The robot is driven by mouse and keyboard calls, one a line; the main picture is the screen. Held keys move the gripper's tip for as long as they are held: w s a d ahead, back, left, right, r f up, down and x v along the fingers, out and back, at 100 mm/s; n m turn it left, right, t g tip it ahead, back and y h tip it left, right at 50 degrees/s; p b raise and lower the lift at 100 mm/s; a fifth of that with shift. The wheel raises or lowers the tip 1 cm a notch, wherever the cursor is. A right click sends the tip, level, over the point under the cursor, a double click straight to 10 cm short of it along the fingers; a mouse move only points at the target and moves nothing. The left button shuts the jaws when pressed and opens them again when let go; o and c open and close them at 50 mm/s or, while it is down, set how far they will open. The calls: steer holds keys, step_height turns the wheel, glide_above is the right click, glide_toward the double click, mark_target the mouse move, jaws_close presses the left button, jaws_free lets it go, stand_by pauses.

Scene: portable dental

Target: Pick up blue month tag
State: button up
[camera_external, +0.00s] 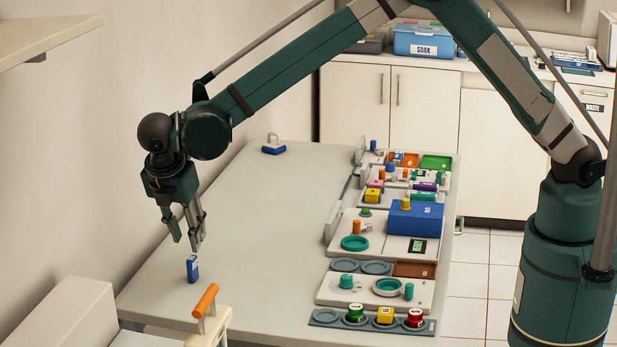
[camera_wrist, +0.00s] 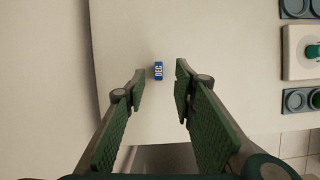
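The blue month tag (camera_external: 192,268) stands on the table near its left front edge, a small blue block with a pale marking. In the wrist view the tag (camera_wrist: 158,70) lies beyond my fingertips, between their lines, with white lettering on its face. My gripper (camera_external: 184,243) hangs above the tag, fingers pointing down, apart from it. The wrist view shows my gripper (camera_wrist: 160,82) open with two green padded fingers spread and nothing between them.
The table (camera_external: 270,220) is clear around the tag. An orange-handled object (camera_external: 205,300) stands close in front. Trays with coloured parts (camera_external: 375,290) line the right side. A blue item (camera_external: 273,148) sits at the far edge. A wall is at left.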

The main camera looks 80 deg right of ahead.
mark_target(191, 258)
steer(key=shift+w+a+f, duration=0.15)
steer(key=shift+a+f, duration=0.2)
steer(key=shift+f, duration=0.25)
steer(key=shift+x, duration=1.3)
steer(key=shift+f, duration=0.1)
steer(key=shift+b+x, duration=0.5)
steer(key=shift+x, duration=2)
steer(key=shift+c, duration=0.5)
jaws_close()
